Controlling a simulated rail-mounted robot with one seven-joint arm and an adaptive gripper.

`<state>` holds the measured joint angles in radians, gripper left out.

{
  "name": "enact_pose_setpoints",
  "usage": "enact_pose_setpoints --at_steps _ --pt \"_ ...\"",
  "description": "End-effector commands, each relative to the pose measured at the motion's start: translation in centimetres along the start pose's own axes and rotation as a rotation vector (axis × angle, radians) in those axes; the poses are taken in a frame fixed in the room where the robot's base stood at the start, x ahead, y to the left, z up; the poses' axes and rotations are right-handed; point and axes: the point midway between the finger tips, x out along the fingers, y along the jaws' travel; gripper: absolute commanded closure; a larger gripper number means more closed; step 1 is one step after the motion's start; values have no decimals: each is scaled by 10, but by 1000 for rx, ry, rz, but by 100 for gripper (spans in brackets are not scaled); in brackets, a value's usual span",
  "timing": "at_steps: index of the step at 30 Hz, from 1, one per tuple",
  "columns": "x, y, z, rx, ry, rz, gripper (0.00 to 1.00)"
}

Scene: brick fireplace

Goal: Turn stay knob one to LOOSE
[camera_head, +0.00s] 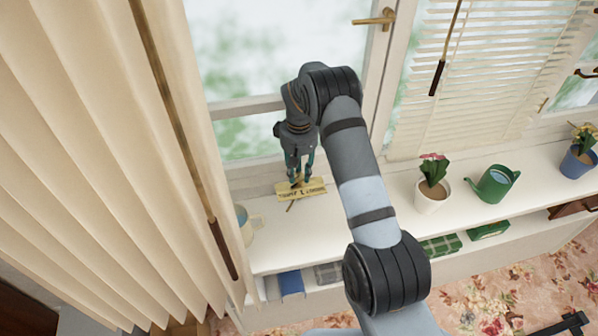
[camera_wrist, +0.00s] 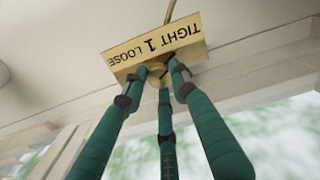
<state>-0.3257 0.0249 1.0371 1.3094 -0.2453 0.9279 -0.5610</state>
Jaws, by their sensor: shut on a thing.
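A brass plate (camera_head: 302,190) marked TIGHT 1 LOOSE lies by the window above the white sill. In the wrist view the same plate (camera_wrist: 120,58) shows upside down, with LOOSE at left and TIGHT at right. Stay knob one (camera_wrist: 157,69) is a small brass knob at the plate's lower edge there, mostly hidden between the fingers. My gripper (camera_head: 300,179) points down at the plate, and its green fingers (camera_wrist: 160,76) are shut around the knob. The knob's pointing direction cannot be made out. A thin brass rod (camera_wrist: 169,12) runs out from behind the plate.
A pale mug (camera_head: 246,229) stands left on the sill, beside the cream curtain (camera_head: 90,150). A potted plant (camera_head: 433,195), a green watering can (camera_head: 493,184) and a blue pot (camera_head: 577,161) stand to the right. The window frame (camera_head: 380,80) rises close behind my arm.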

Motion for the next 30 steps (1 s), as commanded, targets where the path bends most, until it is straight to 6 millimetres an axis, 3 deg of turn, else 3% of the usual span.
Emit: enact_pose_setpoints --at_steps 14,30 --pt "1 0 -1 -147 3 1 99" --pt "0 0 -1 -641 3 1 99"
